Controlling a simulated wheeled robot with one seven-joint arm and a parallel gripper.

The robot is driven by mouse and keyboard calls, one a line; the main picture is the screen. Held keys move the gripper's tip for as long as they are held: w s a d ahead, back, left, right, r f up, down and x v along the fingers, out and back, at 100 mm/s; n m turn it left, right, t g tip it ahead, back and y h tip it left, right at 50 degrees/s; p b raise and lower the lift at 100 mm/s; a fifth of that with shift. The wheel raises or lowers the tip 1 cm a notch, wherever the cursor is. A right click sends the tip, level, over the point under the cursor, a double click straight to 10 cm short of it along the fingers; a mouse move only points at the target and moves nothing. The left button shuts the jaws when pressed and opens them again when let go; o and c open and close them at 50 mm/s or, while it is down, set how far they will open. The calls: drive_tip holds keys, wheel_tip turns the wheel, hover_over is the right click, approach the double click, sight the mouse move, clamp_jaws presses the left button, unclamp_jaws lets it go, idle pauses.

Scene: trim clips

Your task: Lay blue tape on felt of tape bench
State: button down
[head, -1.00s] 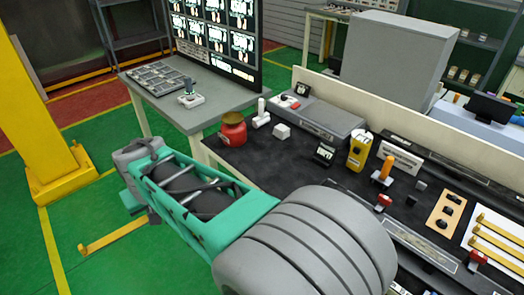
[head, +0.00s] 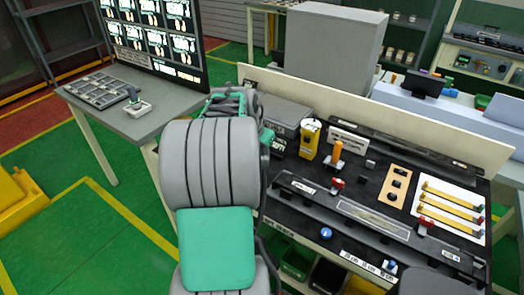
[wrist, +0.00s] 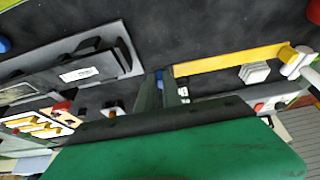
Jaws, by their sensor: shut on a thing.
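My gripper (wrist: 163,88) shows in the wrist view with its two dark fingers close together. A small bit of blue shows at the fingertips, which I take to be the blue tape (wrist: 159,79); most of it is hidden by the fingers. Below and around them is a dark, flat surface (wrist: 215,28), which looks like the felt of the bench. I cannot tell whether the tape touches it. In the head view my own arm hides the gripper and the left part of the dark bench top (head: 298,168).
A yellow device (head: 309,139), an orange-handled tool (head: 336,153) and a tan holed board (head: 397,187) stand on the bench. A white panel with yellow strips (head: 450,208) lies at the right.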

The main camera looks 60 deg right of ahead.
drive_tip(key=shift+w+a, duration=0.15)
wheel_tip(320, 180, down, 9)
drive_tip(key=b, duration=0.6)
drive_tip(key=shift+r+b, duration=0.15)
drive_tip(key=shift+b, duration=0.15)
drive_tip(key=c, duration=1.4)
unclamp_jaws()
drive_tip(key=shift+c, duration=0.2)
drive_tip(key=shift+r, duration=0.1)
drive_tip(key=v, duration=0.7)
drive_tip(key=shift+r, duration=0.35)
drive_tip(key=shift+a, duration=0.1)
